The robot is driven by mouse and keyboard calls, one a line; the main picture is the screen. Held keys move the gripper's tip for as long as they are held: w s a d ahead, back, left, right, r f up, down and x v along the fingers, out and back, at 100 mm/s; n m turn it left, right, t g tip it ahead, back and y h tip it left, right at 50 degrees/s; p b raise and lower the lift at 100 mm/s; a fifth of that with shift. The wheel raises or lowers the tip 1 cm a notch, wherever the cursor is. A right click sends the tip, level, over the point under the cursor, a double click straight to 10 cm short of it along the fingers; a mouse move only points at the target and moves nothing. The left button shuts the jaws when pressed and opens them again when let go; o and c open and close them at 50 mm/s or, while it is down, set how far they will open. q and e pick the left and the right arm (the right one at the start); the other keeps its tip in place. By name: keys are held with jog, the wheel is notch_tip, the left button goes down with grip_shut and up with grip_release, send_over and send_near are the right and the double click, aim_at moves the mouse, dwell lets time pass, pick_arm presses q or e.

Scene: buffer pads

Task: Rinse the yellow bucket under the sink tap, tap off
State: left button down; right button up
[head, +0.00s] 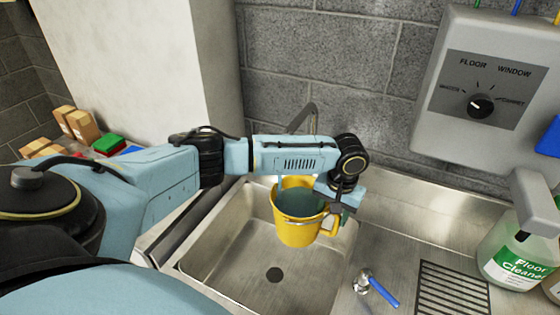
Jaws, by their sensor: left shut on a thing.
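The yellow bucket (297,232) is held upright over the sink basin (225,262). Its inside looks grey-teal, like water, but I cannot be sure. My left gripper (337,207) is shut on the bucket at its right rim, by the handle. The grey tap spout (304,115) rises behind my left forearm, which hides its lower part. I cannot tell whether water runs from it. A metal fitting with a blue lever (383,291) sits on the counter right of the basin. My right gripper is not in view.
A dispenser box with a dial (480,105) hangs on the wall at the right. A floor cleaner bottle (515,255) stands below it, beside a drain grille (450,290). Boxes (82,125) and coloured pads (108,144) lie at the far left. The basin's front is clear.

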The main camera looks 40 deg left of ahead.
pick_arm(q)
jog(key=w+d+p, duration=0.1)
jog(key=w+d, duration=0.1)
jog(key=d, duration=0.5)
jog(key=shift+d+r, duration=0.2)
jog(key=shift+d, duration=0.1)
dwell(0.3)
